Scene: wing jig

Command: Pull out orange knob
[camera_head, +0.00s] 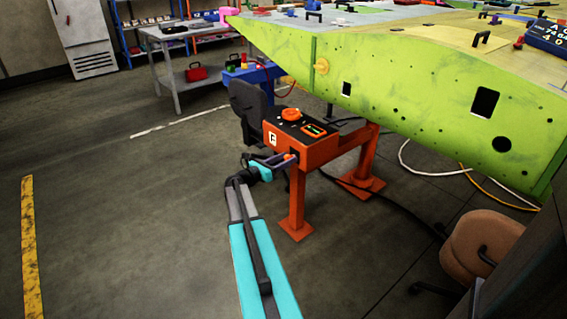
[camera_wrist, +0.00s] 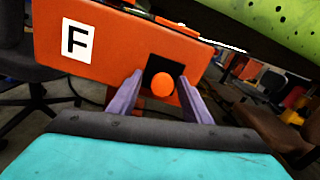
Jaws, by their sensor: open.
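The orange knob (camera_wrist: 162,86) is a round ball on a black square plate on the front face of an orange control box (camera_wrist: 110,50) marked with a white F label. In the wrist view my gripper (camera_wrist: 161,84) is open, with one purple finger on each side of the knob. The fingers look apart from the knob, and I cannot tell how deep they reach around it. In the head view the knob (camera_head: 289,156) shows small beside my gripper (camera_head: 286,160), at the front of the box (camera_head: 287,148).
The box stands on orange legs with floor plates (camera_head: 296,232). A green wing panel (camera_head: 400,85) hangs above and behind it. A dark chair (camera_head: 250,105) is close behind on the left, and a brown chair (camera_head: 480,245) is at right. The floor at left is clear.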

